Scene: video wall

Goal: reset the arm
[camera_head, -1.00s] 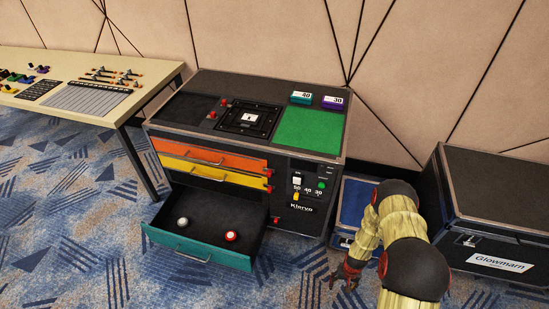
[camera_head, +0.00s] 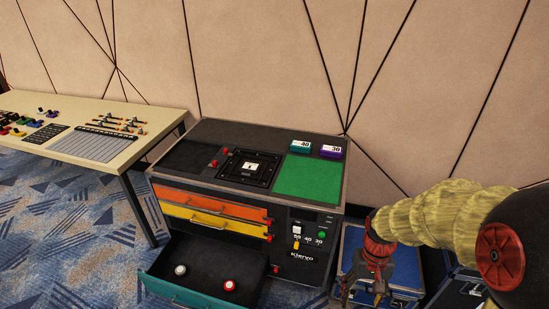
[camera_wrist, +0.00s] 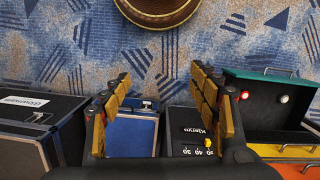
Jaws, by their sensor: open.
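My gripper (camera_head: 366,288) hangs at the right in the head view, in front of the blue case and to the right of the black cabinet (camera_head: 315,212). In the wrist view my gripper (camera_wrist: 165,95) shows two yellow-padded fingers spread well apart, with nothing between them. My arm reaches in from the right edge of the head view. The cabinet's teal drawer (camera_head: 190,292) is pulled out and holds a white knob-like piece (camera_head: 180,270) and a red-and-white one (camera_head: 229,285). The orange drawer (camera_head: 210,205) and yellow drawer (camera_head: 212,222) look shut.
A blue case (camera_head: 400,268) stands right of the cabinet, below my arm. A black labelled case (camera_wrist: 30,120) shows in the wrist view. A teal block (camera_head: 300,147) and purple block (camera_head: 332,151) lie on the cabinet. A beige table (camera_head: 70,108) with small parts stands at left.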

